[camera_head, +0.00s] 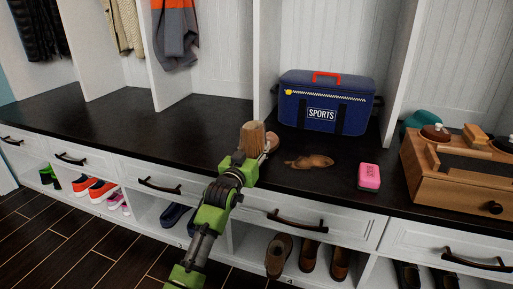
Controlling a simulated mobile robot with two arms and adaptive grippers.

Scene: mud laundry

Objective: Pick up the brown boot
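A brown upright object (252,137), which looks like the shaft of the brown boot, stands on the dark bench top near its front edge. A paler rounded part shows at its right side. My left arm comes up from the bottom, left of centre, and its green gripper (241,165) is right in front of the brown object, overlapping its lower part. The fingertips are hidden or too small to make out, so I cannot tell whether they touch or grip it. My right gripper is not in view.
A flat tan item (309,161), a pink box (369,177) and a blue sports bag (324,103) are on the bench (150,122). A wooden box (455,178) stands at right. Brown shoes (279,256) are in the cubby below. The bench's left part is clear.

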